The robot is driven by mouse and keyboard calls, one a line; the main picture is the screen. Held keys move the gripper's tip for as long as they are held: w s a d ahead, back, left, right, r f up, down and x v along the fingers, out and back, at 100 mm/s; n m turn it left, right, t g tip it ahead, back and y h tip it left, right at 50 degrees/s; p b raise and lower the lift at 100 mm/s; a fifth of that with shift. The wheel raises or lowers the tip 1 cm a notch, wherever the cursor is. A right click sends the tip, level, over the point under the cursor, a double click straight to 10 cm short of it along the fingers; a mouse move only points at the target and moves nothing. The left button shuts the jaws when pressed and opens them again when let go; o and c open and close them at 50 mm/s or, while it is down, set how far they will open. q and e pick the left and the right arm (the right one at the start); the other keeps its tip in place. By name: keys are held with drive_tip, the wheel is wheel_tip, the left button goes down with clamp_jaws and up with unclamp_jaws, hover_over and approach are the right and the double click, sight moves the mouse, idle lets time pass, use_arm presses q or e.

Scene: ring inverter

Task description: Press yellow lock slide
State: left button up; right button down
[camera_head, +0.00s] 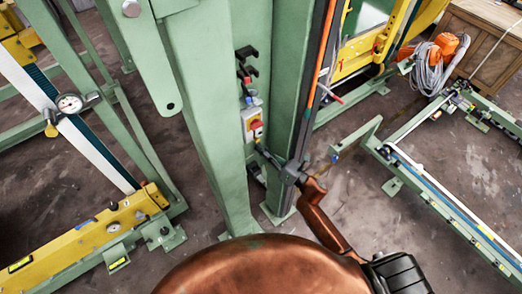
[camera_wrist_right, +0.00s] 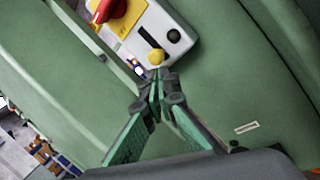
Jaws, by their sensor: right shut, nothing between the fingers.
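The yellow lock slide (camera_wrist_right: 156,57) is a small round yellow knob at the lower end of a black slot on a light grey control box (camera_wrist_right: 170,22). The box also shows in the head view (camera_head: 247,118), on the green column; the slide is too small to make out there. My right gripper (camera_wrist_right: 160,76) is shut and empty, its fingertips just below the yellow knob in the wrist view. I cannot tell whether they touch it. In the head view my right gripper (camera_head: 261,150) reaches up from the lower right to the box. My left gripper is out of view.
A red rotary knob (camera_wrist_right: 108,10) on a yellow plate sits beside the slot. The green column (camera_head: 213,120) and a second green upright (camera_head: 288,100) flank the box closely. An orange cable runs down the upright. Open floor (camera_head: 350,190) lies to the right.

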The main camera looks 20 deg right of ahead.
wheel_tip(320, 180, up, 4)
drive_tip(key=shift+f+p, duration=0.1)
drive_tip(key=shift+p, duration=0.85)
drive_tip(key=shift+f+b, duration=0.35)
drive_tip(key=shift+b, duration=0.05)
drive_tip(key=s+d+f+b, duration=0.3)
drive_tip(key=s+d+f, duration=0.1)
drive_tip(key=s, duration=0.5)
drive_tip(key=shift+d+f+b, duration=0.3)
drive_tip(key=shift+f+b, duration=0.1)
drive_tip(key=shift+f, duration=0.2)
drive_tip(key=shift+s+f, duration=0.1)
